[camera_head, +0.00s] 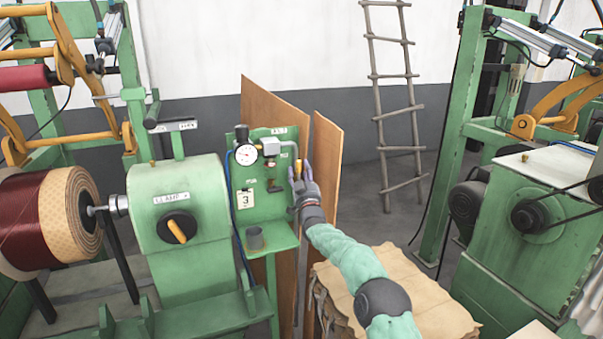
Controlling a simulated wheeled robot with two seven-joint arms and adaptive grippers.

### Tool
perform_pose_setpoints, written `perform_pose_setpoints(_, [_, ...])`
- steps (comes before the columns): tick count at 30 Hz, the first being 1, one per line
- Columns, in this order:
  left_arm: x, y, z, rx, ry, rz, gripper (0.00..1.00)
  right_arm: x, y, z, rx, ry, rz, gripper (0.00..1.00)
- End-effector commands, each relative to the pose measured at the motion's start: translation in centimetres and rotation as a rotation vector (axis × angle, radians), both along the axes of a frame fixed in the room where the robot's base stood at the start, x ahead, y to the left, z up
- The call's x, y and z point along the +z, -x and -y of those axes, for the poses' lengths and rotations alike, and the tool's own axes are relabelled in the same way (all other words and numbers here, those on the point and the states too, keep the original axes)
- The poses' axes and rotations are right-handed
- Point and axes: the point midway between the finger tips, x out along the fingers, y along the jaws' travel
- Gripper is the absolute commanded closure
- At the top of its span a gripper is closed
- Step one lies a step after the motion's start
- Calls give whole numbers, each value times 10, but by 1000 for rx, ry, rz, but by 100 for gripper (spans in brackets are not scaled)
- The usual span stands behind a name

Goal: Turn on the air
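A green air panel (247,181) stands in the middle, with a round white pressure gauge (246,154), a black-knobbed regulator (242,134) and a grey pipe (285,143) that bends down its right side. A small yellow handle (297,169) shows at the panel's right edge, upright below the pipe. My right gripper (300,172) is at this handle, its fingertips pointing up beside or around it. Whether the fingers press on it cannot be told at this size. My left gripper is not in view.
A green winding machine (180,205) with a dark red coil (45,215) stands left. Brown boards (326,160) stand behind my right gripper. A stack of brown sheets (420,290) lies under my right arm. A ladder (397,110) leans on the wall; another green machine (520,230) stands right.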

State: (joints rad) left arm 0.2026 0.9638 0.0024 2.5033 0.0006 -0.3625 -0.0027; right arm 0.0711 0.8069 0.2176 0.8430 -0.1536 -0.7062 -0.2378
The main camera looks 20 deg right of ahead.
Motion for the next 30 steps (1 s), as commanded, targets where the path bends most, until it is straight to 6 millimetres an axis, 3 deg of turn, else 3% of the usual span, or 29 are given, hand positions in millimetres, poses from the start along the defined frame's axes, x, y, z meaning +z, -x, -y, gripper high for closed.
perform_pose_setpoints(14, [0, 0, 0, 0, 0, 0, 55, 0, 12, -1, 0, -2, 5, 46])
perform_pose_setpoints(30, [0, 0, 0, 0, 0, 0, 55, -29, 80, -8, 0, -1, 4, 46])
